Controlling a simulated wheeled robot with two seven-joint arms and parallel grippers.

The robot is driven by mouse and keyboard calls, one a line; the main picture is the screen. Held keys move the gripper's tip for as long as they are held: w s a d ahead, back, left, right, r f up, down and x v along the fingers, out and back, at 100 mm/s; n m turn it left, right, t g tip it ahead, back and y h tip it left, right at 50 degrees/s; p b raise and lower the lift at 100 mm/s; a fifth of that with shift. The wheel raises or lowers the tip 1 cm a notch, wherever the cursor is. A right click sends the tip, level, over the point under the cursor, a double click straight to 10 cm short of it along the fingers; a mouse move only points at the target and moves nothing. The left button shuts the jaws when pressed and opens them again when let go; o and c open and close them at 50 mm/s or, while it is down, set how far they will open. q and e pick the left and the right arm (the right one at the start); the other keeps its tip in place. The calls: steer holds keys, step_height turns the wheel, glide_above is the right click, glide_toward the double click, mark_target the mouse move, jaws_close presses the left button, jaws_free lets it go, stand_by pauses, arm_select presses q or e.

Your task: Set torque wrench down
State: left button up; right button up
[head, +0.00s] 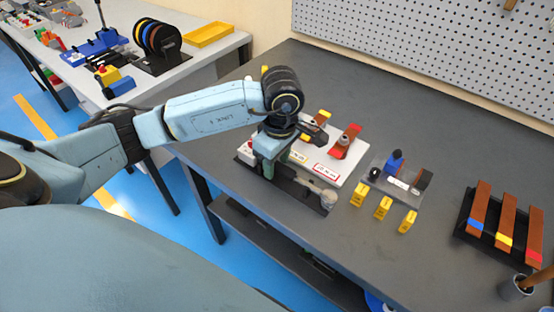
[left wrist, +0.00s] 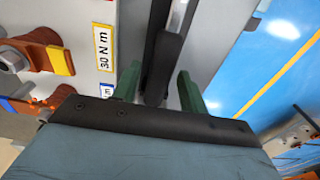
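My left gripper (head: 268,178) points down at the front edge of the white bender board (head: 345,181). In the left wrist view its two green fingers (left wrist: 160,88) are spread apart. The torque wrench's black handle (left wrist: 163,66) lies between them, with a gap beside the left finger; contact at the right finger is unclear. The wrench's silver shaft (left wrist: 178,12) runs on above. In the head view a round metal end (head: 328,200) shows at the right end of the black holder (head: 295,192); the arm hides the handle there. My right gripper is not in view.
The board carries copper-coloured bars with red and yellow ends and a 30 N m label (left wrist: 103,46). Yellow blocks (head: 383,208), a grey fixture (head: 397,182) and a black rack of bars (head: 500,225) stand to the right. The back of the table (head: 400,110) is clear.

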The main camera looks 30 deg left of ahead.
mark_target(279, 165)
arm_select(q)
steer(key=shift+r, duration=0.1)
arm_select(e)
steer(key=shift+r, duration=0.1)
arm_select(q)
steer(key=shift+r+p, duration=0.25)
steer(key=shift+p, duration=0.1)
step_height(279, 165, up, 12)
steer(key=p, duration=0.1)
steer(key=shift+d+r, duration=0.25)
steer(key=shift+d, duration=0.1)
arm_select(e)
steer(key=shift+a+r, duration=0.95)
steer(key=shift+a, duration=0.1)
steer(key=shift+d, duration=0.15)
